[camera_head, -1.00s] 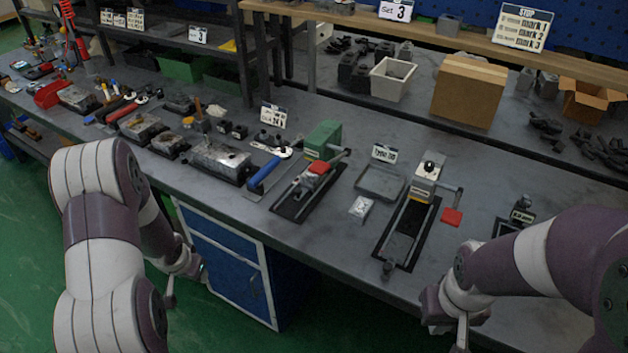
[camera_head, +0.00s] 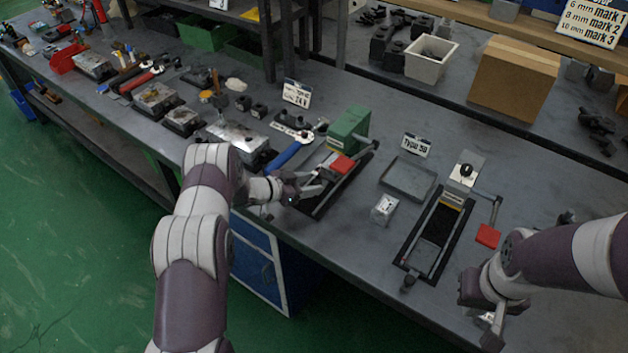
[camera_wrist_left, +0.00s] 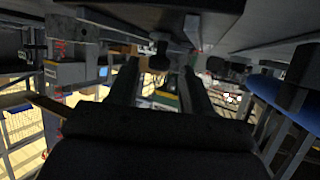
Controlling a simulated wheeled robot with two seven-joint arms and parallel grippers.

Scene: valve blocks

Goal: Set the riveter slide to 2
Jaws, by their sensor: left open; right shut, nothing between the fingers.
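A bench device with a green body (camera_head: 349,127), a red block (camera_head: 342,164) and a dark lever stands on a dark base in the middle of the bench. A second device, with a light upright plate (camera_head: 466,169), a long dark slide track (camera_head: 437,235) and a red pad (camera_head: 487,235), stands to its right. I cannot tell by label which is the riveter. My left gripper (camera_head: 314,183) is open at the near-left side of the green device, close to its red block; contact is unclear. Its spread fingers (camera_wrist_left: 160,88) show in the left wrist view. My right gripper (camera_head: 492,328) is shut and empty by the bench's front edge.
A grey tray (camera_head: 408,178) and a small pale box (camera_head: 384,208) lie between the devices. A blue-handled tool (camera_head: 289,155) lies left of the green device. A cardboard box (camera_head: 515,78) and a white bin (camera_head: 431,58) stand behind.

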